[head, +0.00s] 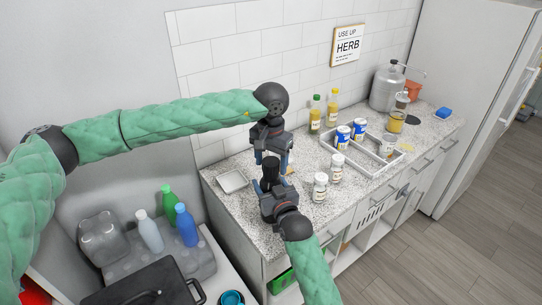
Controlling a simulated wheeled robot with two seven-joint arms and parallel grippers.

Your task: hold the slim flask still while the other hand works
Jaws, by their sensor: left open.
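My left gripper (268,158) points down over the left part of the granite counter, with its jaws open. My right gripper (268,188) comes up from below, just under the left one, and its finger state is unclear. A dark, slim upright thing (270,173) shows between the two grippers. It looks like the slim flask, but the grippers hide much of it, and I cannot tell whether either one touches it.
A small white tray (232,171) lies left of the grippers. Two white-capped jars (320,188) stand to the right, before a divided tray (384,167) with cans. Sauce bottles (315,115) and a metal canister (387,88) stand behind.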

